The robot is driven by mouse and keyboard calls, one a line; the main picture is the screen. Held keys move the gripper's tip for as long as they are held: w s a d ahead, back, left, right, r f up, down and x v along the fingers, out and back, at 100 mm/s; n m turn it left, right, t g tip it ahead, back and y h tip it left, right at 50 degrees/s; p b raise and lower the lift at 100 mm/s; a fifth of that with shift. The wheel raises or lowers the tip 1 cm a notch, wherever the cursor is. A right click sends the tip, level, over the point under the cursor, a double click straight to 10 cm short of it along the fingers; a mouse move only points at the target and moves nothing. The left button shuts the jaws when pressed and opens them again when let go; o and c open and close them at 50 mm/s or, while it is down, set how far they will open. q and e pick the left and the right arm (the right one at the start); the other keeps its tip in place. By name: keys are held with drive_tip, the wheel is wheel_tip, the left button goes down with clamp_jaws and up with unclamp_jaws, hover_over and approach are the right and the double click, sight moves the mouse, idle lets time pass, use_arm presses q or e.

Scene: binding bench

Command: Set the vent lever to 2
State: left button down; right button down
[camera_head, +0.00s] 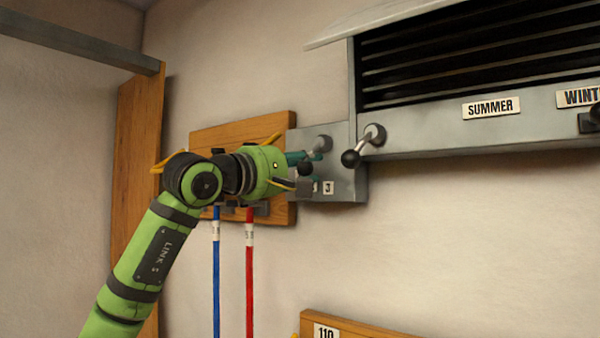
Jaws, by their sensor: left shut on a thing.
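A grey metal plate (345,185) on the wall carries a lever (319,146) with a dark knob (305,168). The lever leans down and to the left from its pivot. A number label reading 3 (328,188) sits low on the plate; another label beside it is mostly hidden. My left gripper (296,158), with teal parts, is at this lever and shut on it; the exact contact is partly hidden by my wrist. Which number the lever points at cannot be told. My right gripper is not in view.
A second lever (364,142) with a black knob is close on the right, under a louvred vent (470,55) with a SUMMER label (491,107). A wooden board (235,132) is behind my wrist. Blue (216,280) and red (249,280) lines hang below.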

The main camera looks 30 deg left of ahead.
use_arm(q)
drive_tip(key=shift+s+r+n+t+y, duration=0.1)
drive_tip(key=shift+r+n+t+y, duration=0.2)
drive_tip(key=shift+n, duration=0.3)
drive_tip(key=c, duration=1.1)
unclamp_jaws()
drive_tip(key=shift+c, duration=0.2)
drive_tip(key=shift+o, duration=1.1)
drive_tip(key=shift+f, duration=0.1)
drive_tip(key=shift+w+f, duration=0.2)
drive_tip(key=shift+w, duration=0.15)
drive_tip(key=v, duration=1.2)
drive_tip(key=shift+a, duration=0.1)
